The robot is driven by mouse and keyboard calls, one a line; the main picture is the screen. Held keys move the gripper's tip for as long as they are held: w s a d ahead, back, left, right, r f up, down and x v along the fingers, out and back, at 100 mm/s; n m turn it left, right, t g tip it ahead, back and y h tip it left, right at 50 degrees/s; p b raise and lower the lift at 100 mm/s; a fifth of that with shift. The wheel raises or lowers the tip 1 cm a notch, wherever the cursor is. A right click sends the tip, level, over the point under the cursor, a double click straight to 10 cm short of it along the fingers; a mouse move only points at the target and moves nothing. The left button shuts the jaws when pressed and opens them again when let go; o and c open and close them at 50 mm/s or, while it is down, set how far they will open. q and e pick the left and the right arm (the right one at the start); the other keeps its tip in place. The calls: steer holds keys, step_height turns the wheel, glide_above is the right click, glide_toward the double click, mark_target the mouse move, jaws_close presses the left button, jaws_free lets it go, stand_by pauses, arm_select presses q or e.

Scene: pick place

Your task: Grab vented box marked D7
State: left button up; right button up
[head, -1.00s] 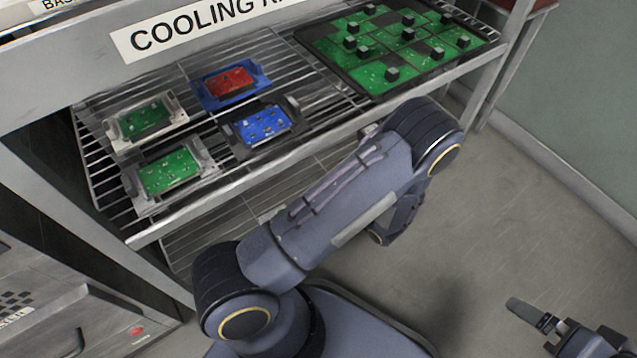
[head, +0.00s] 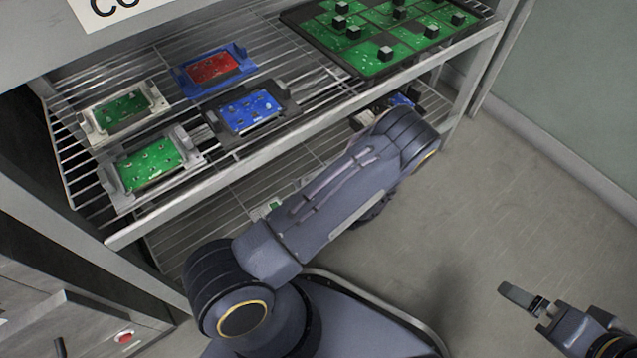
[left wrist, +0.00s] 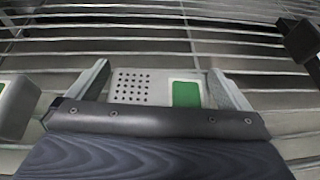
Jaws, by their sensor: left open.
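In the left wrist view, a pale box (left wrist: 131,86) with a grid of round vent holes and a green panel (left wrist: 186,93) lies on wire shelving. A D7 marking is not readable. My left gripper (left wrist: 158,72) is open, with one grey finger at each side of the box; I cannot tell whether they touch it. The dark gripper body hides the box's near part. In the head view my left arm crosses the rack front, and its gripper is hidden behind it. My right gripper (head: 524,300) is over the floor at lower right, its opening unclear.
The upper wire shelf (head: 205,135) holds green boards, a red board (head: 212,68) and a blue board (head: 248,110) in holders, plus a large green panel (head: 378,58) with black blocks. Parts show on the lower shelf (head: 215,215). In the wrist view, objects flank the box. Floor at right is clear.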

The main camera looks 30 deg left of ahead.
arm_select(q)
steer(key=shift+c, duration=0.3)
steer(key=c, duration=0.9)
steer(key=shift+r, duration=0.15)
